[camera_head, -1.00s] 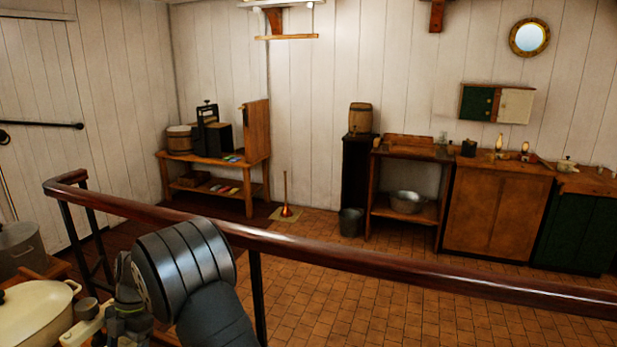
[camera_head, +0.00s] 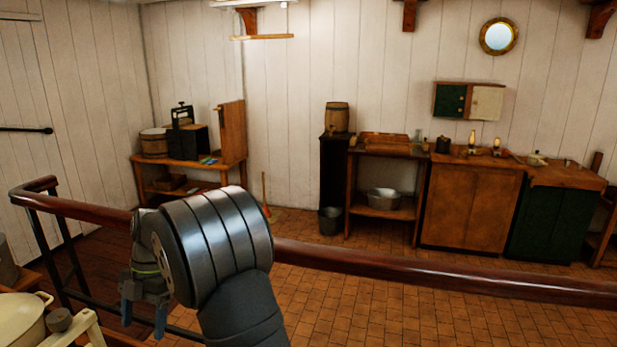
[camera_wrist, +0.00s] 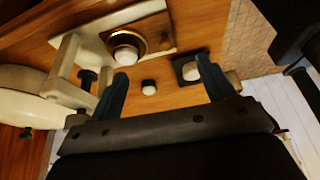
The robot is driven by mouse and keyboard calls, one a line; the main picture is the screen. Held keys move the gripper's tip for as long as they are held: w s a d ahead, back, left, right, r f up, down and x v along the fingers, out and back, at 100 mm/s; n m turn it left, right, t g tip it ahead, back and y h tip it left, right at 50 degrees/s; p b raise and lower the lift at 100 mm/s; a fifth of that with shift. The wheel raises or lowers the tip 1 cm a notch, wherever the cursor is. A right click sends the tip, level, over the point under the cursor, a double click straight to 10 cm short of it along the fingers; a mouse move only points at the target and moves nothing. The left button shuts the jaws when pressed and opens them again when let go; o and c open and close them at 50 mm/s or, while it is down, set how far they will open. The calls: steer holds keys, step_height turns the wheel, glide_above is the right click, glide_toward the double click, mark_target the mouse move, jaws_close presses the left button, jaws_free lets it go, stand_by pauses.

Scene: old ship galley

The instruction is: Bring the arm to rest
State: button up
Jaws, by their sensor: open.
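My gripper (camera_head: 144,316) hangs at the lower left in the head view, its two blue-grey fingers pointing down. In the wrist view my gripper (camera_wrist: 165,92) shows its two dark fingers spread wide apart, with nothing held between them. Below and beyond the fingers is a wooden surface (camera_wrist: 185,98) with a small pale knob on it. My arm's thick dark, ribbed section fills the middle of the lower head view and hides part of the rail and floor.
A wooden handrail (camera_head: 430,276) crosses the head view behind my arm. A cream pot (camera_head: 20,320) stands close at the lower left. Against the far wall are a bench (camera_head: 222,166), a brown cabinet (camera_head: 470,208) and a green cabinet (camera_head: 550,222). The tiled floor before them is largely clear.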

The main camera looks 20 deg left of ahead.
steer(key=s+a+r+m+t+y, duration=0.3)
steer(key=s+a+m+y, duration=0.1)
steer(key=s+a+m, duration=1)
steer(key=shift+s+a+m, duration=0.25)
steer(key=shift+s+m, duration=0.05)
steer(key=shift+m, duration=0.1)
stand_by(0.4)
